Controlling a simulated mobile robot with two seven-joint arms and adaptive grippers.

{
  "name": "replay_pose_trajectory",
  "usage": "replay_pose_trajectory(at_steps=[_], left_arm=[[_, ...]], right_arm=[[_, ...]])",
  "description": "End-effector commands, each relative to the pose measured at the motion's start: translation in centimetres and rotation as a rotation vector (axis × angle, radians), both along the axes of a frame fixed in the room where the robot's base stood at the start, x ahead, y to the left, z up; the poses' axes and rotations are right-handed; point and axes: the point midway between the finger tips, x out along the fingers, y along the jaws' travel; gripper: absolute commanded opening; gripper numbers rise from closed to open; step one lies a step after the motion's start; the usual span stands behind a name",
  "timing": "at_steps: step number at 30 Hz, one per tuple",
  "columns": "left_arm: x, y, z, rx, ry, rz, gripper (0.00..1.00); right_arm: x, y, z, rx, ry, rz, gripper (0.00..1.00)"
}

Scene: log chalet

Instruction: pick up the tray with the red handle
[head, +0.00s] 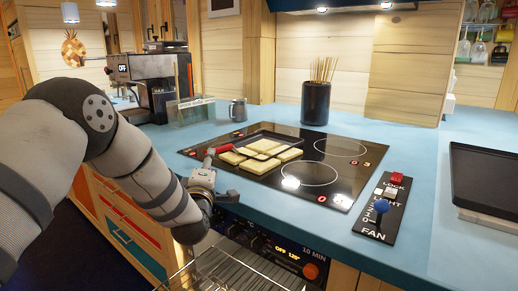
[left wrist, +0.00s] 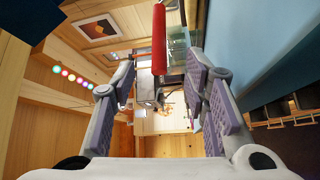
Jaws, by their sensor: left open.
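The tray (head: 286,138) is dark and lies flat on the black cooktop, with several pale yellow slices (head: 262,165) on it. Its red handle (head: 222,149) points left toward the counter's front edge. My left gripper (head: 203,178) is just in front of the handle, close to the edge; its fingers are hard to make out in the head view. In the left wrist view my gripper (left wrist: 161,68) is open, with the red handle (left wrist: 159,38) upright in the picture between and beyond the fingertips. I cannot tell whether they touch. My right gripper is out of view.
Another dark tray (head: 485,178) rests at the far right. A utensil pot (head: 315,103), mug (head: 238,111) and coffee machine (head: 150,85) stand behind. An oven (head: 255,250) is below.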

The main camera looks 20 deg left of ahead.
Motion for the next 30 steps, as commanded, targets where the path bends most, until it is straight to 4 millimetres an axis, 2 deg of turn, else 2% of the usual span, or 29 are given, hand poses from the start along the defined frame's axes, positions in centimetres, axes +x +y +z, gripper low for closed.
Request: replay_pose_trajectory(at_steps=[1,5,12,20,25,26,30], left_arm=[[0.9,0.3,-0.5,0.002,0.005,0.001,0.41],[2.3,0.8,-0.1,0.001,0.002,0.002,0.41],[6.3,2.1,0.3,0.002,0.006,0.000,0.41],[6.8,2.3,0.9,0.002,0.002,-0.001,0.41],[6.8,2.3,0.8,0.001,0.001,-0.001,0.03],[6.8,2.3,0.8,0.001,0.001,-0.001,0.00],[6.8,2.3,0.9,0.001,0.001,0.000,0.00]], right_arm=[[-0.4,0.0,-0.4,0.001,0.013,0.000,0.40],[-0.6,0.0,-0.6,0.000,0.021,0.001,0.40],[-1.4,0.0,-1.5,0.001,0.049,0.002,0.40],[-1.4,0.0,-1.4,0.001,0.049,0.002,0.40],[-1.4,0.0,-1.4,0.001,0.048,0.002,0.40],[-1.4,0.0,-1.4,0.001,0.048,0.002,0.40],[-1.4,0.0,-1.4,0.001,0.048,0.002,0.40]])
